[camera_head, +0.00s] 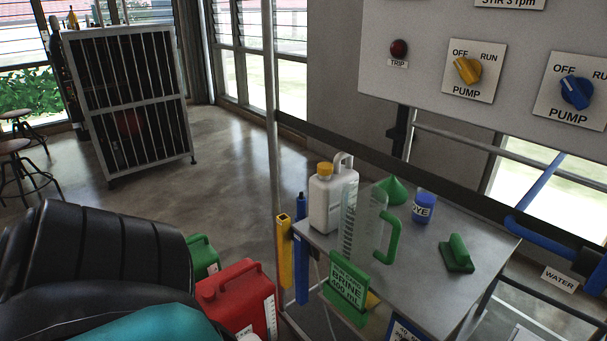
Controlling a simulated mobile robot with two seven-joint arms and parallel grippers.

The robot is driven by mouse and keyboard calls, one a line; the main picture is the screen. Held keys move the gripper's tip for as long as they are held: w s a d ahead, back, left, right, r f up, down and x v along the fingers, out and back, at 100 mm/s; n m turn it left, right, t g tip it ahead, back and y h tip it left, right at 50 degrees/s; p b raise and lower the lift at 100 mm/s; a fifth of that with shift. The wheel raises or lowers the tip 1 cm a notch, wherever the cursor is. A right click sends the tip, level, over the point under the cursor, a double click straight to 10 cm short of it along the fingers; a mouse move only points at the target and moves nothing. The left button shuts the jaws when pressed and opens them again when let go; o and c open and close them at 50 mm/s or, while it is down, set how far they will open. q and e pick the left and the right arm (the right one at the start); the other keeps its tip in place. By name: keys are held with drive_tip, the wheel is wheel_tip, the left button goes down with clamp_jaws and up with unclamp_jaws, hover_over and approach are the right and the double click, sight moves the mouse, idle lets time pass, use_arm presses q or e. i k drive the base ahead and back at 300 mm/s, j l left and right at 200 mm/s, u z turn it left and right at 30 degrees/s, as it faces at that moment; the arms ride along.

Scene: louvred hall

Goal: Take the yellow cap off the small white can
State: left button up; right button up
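The small white can (322,209) stands upright on the left part of the grey table (412,285). It has a white loop handle on top. Its yellow cap (325,169) sits on the spout at the top left. A clear measuring jug (362,222) with a green handle stands in front and to the right and hides part of the can. My black and teal arm parts fill the lower left. Neither of my grippers shows in this view, so their states cannot be seen.
A green funnel (393,191), a blue dye bottle (423,208) and a green block-like tool (457,254) are on the table. A green BRINE sign (348,286) is at its front edge. A red can (238,298) is left below. A switch panel (430,67) overhangs behind.

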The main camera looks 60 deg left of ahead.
sight(324, 192)
drive_tip(key=u, duration=1.6)
